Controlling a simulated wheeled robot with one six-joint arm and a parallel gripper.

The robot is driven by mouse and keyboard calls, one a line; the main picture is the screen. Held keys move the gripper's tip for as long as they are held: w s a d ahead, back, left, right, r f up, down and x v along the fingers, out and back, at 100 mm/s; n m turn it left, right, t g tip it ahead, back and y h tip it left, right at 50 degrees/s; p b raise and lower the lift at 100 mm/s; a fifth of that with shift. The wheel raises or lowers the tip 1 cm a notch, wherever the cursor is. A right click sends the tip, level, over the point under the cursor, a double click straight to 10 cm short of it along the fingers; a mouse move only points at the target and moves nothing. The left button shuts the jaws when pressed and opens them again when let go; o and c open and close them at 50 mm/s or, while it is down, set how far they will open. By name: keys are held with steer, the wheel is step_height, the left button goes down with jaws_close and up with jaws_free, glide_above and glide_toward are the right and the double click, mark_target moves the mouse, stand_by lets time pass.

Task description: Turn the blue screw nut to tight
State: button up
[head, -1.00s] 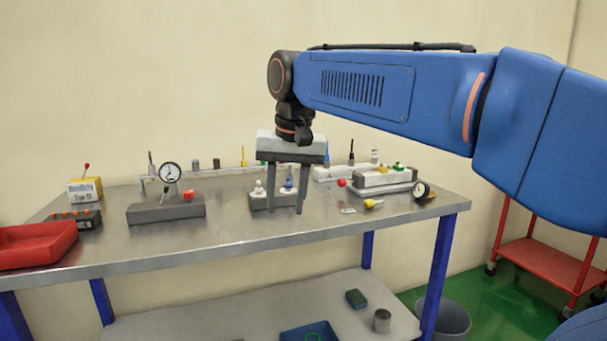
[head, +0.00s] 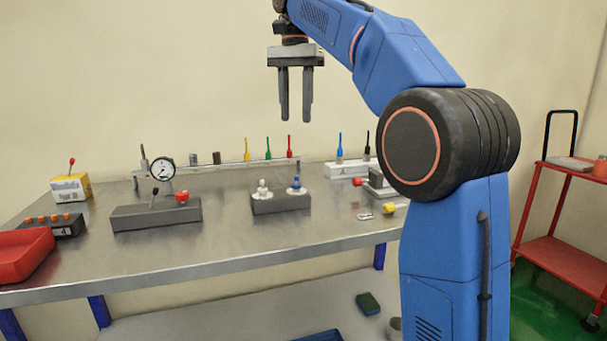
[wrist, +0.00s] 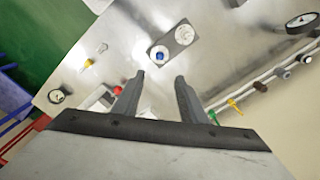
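The blue screw nut (head: 296,183) sits on the right side of a dark grey block (head: 281,204) on the steel table, on a white round base. A white nut (head: 262,188) stands to its left on the same block. My gripper (head: 296,118) is raised well above the table, over the block and apart from it. Its two fingers point down and are spread with nothing between them. In the wrist view the blue nut (wrist: 159,55) and the white nut (wrist: 184,35) lie beyond the open fingertips (wrist: 159,77).
A gauge block (head: 155,218) stands to the left, with a red tray (head: 22,255) at the table's left edge. A rail with coloured tools (head: 225,163) runs behind. A white holder (head: 345,170) and a yellow-knobbed part (head: 389,208) are to the right.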

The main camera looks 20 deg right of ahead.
mark_target(296, 177)
step_height(296, 177, down, 17)
steer(key=shift+f, duration=0.15)
stand_by(0.5)
jaws_close()
